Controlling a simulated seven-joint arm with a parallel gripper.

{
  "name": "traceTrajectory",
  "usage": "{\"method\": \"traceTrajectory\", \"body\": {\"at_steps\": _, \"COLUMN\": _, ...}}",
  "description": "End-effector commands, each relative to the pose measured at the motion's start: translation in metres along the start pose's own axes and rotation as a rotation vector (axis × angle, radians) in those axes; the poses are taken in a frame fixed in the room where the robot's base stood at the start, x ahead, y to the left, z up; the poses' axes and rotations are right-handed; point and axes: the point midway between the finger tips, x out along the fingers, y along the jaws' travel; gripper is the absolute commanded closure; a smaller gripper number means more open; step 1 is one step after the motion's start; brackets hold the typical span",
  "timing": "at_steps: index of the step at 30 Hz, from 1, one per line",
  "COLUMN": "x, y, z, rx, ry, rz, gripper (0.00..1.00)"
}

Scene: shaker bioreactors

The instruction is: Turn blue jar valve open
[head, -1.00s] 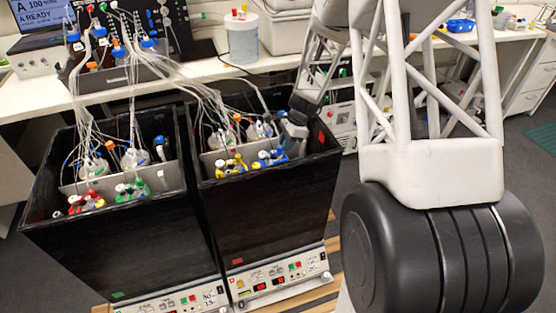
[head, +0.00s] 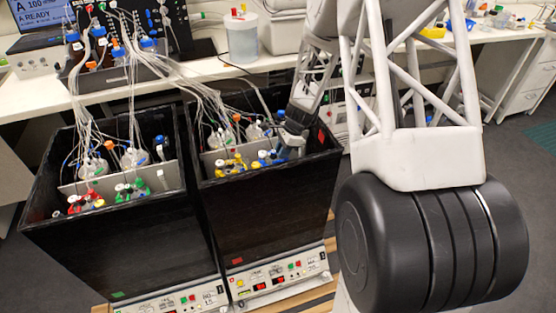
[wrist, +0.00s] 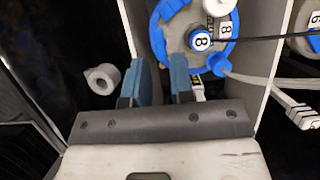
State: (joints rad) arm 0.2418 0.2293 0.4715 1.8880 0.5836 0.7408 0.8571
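The blue jar (head: 268,158) stands at the front right inside the right black box. In the wrist view its blue-ringed lid (wrist: 158,38), with labels marked 8, is at the top. A small blue valve-like fitting (wrist: 219,64) with a clear tube sits at the lid's lower right edge. My gripper (wrist: 162,68) is open, its two blue fingers parallel with an empty gap between them, just below and left of the lid. In the head view my gripper (head: 287,141) reaches down into the box beside the blue jar. Its fingertips are hard to make out there.
A yellow-ringed jar (head: 231,167) stands left of the blue one. The right black box (head: 265,215) has high walls close around my gripper. A white round fitting (wrist: 102,78) is left of the fingers. Thin tubes hang over the box from behind.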

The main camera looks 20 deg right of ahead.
Motion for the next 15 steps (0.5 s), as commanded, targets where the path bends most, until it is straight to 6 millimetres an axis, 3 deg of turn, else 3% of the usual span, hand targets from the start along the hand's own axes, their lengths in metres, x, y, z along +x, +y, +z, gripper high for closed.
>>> {"method": "traceTrajectory", "body": {"at_steps": 6, "x": 0.027, "y": 0.0, "z": 0.0, "rx": 0.0, "ry": 0.0, "rz": 0.001, "gripper": 0.78}}
{"method": "traceTrajectory", "body": {"at_steps": 15, "x": 0.044, "y": 0.0, "z": 0.0, "rx": 0.0, "ry": 0.001, "rz": 0.0, "gripper": 0.78}}
